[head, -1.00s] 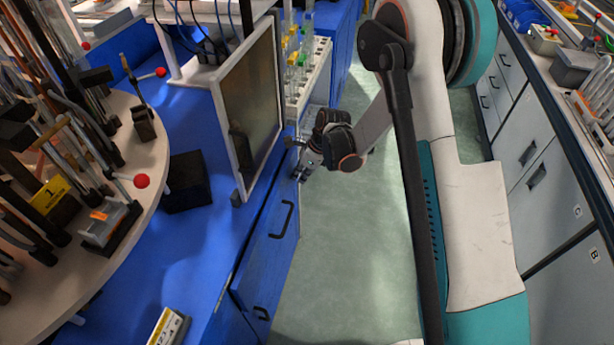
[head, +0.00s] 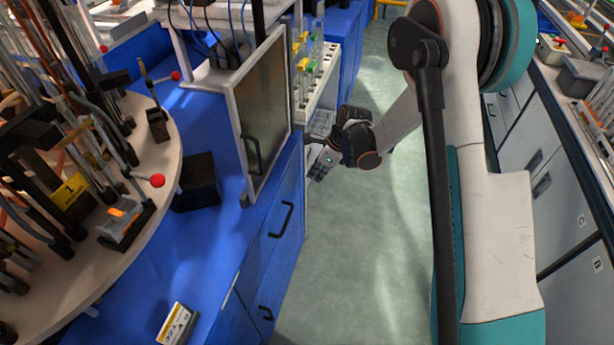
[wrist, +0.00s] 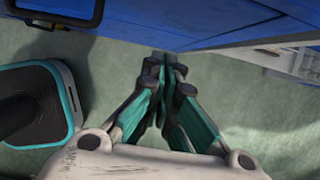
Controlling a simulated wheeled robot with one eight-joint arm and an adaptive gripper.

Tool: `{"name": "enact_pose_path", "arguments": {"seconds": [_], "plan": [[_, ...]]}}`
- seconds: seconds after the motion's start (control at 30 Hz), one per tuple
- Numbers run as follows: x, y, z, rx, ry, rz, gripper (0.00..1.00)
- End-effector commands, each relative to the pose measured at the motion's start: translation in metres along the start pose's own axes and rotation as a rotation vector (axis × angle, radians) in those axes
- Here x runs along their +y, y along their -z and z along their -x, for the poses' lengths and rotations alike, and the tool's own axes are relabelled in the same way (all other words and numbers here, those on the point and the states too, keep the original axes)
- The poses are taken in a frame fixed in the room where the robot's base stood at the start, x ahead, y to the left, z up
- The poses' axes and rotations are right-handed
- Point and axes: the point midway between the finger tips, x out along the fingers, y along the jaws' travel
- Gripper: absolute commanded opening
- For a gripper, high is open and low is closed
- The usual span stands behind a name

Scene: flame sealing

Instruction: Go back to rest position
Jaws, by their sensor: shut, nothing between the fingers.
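My gripper (head: 322,164) hangs over the aisle floor at the right side of the blue bench, below the level of its top. In the wrist view my gripper (wrist: 168,78) has its fingers together with nothing between them. The fingers point toward the blue cabinet front (wrist: 215,22), and I cannot tell the exact gap to it. My arm reaches in from the right of the head view, bent down toward the bench side.
A framed dark panel (head: 262,115) stands on the blue bench (head: 225,235) close to my gripper. A rack with tubes (head: 312,70) is just beyond. A round table with red-knobbed stands (head: 95,250) is at left. Grey cabinets (head: 560,190) line the right. The aisle floor (head: 370,250) is clear.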

Motion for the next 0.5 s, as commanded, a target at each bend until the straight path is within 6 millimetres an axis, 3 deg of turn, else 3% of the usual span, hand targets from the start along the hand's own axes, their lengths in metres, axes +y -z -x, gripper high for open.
{"name": "enact_pose_path", "arguments": {"seconds": [0.03, 0.2, 0.5], "plan": [[0.000, -0.001, 0.016, 0.000, 0.000, -0.002, 0.00], [0.000, 0.000, 0.044, 0.000, 0.000, -0.002, 0.00], [0.000, 0.001, 0.062, 0.001, 0.000, -0.001, 0.00]]}}
